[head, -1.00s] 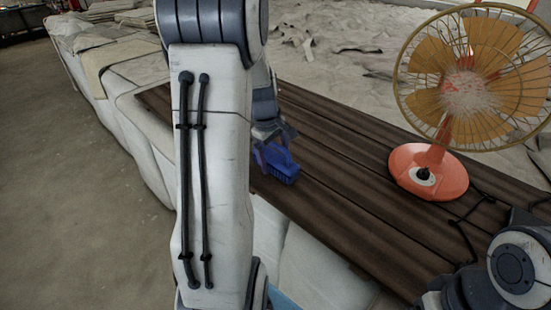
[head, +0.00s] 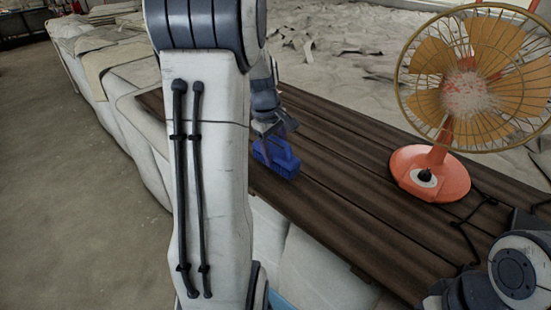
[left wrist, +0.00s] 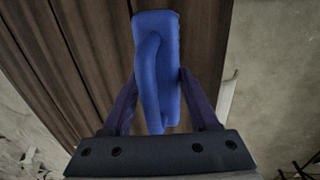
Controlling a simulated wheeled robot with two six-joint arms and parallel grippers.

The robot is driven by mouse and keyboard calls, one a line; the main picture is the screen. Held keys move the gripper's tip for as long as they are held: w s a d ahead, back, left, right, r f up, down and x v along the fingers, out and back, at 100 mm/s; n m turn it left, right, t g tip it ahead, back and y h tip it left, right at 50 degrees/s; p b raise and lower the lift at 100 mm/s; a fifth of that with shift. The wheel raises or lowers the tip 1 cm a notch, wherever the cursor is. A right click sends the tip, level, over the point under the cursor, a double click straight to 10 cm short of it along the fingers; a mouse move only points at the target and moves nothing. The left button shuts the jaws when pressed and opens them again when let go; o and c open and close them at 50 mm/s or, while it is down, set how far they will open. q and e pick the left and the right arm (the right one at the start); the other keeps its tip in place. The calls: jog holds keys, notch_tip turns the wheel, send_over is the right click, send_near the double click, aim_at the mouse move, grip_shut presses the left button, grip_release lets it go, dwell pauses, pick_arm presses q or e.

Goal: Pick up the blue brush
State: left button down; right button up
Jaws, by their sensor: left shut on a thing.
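The blue brush (head: 280,161) is at the left part of the dark plank table top (head: 350,185), partly hidden by my left gripper. My left gripper (head: 274,137) reaches down onto it from above and is shut on its handle. In the left wrist view the blue brush (left wrist: 156,65) stands between the two fingers of my left gripper (left wrist: 153,100), with a finger on each side of the handle. I cannot tell whether the brush touches the boards. Part of my right arm shows at the lower right, but its gripper fingers are not in view.
An orange fan (head: 430,172) with a round wire cage stands on the right part of the table. A black cord (head: 467,235) lies beside its base. The boards between brush and fan are clear. Pale wrapped blocks (head: 120,90) line the table's left side.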

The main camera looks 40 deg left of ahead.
pick_arm(q)
jog(key=shift+w+d+r+b, duration=0.15)
jog(key=shift+r+b, duration=0.15)
jog(key=shift+r, duration=0.6)
jog(key=d+r+b, duration=0.2)
jog(key=d+r, duration=0.4)
jog(key=d, duration=0.5)
jog(key=shift+d+r+b, duration=0.2)
jog(key=shift+r+b, duration=0.1)
jog(key=shift+r, duration=0.1)
jog(key=c, duration=0.8)
grip_release()
jog(key=c, duration=0.5)
jog(key=shift+c, duration=0.2)
